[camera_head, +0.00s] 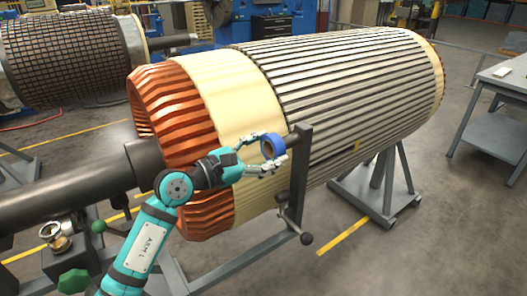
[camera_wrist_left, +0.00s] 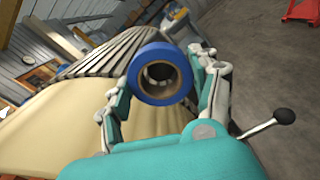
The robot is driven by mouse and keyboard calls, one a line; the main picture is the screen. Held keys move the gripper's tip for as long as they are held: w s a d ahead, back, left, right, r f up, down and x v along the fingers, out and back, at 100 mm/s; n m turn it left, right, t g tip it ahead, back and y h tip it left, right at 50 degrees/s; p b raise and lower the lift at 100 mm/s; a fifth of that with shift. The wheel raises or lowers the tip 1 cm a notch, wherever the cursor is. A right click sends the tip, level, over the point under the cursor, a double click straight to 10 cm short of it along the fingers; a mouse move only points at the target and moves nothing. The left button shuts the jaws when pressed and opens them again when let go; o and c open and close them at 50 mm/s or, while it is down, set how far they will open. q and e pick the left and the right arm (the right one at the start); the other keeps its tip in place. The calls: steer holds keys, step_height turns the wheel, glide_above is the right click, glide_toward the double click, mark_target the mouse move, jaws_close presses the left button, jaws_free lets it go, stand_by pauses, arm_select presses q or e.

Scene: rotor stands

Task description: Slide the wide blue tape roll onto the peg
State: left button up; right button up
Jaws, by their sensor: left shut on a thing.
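The blue tape roll (camera_head: 266,150) is held between the fingers of my left gripper (camera_head: 268,152) in the head view, off any surface. It also shows in the left wrist view (camera_wrist_left: 134,76), with its brown core and open hole facing that camera. The gripper's fingers (camera_wrist_left: 157,76) close on it from both sides. A dark upright post (camera_head: 300,175) stands just right of the roll. A short dark peg (camera_head: 291,140) near the post's top reaches toward the roll, partly hidden by it. I cannot tell whether its tip is inside the hole. My right gripper is not in view.
A large rotor (camera_head: 340,90) with copper end windings (camera_head: 175,95) lies close behind my left arm. A lever with a dark knob (camera_head: 306,239) sticks out low on the post. Ring-shaped items (camera_head: 50,231) sit at lower left. A grey table (camera_head: 498,85) stands at right.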

mark_target(285, 143)
arm_select(q)
steer(key=shift+w+d, duration=0.25)
steer(key=shift+d, duration=0.1)
stand_by(0.5)
steer(key=shift+x, duration=1.2)
steer(key=shift+w+d, duration=0.15)
steer(key=shift+d, duration=0.05)
steer(key=shift+b+x, duration=0.3)
steer(key=shift+x, duration=0.45)
steer(key=o, duration=1.4)
steer(key=shift+a, duration=0.15)
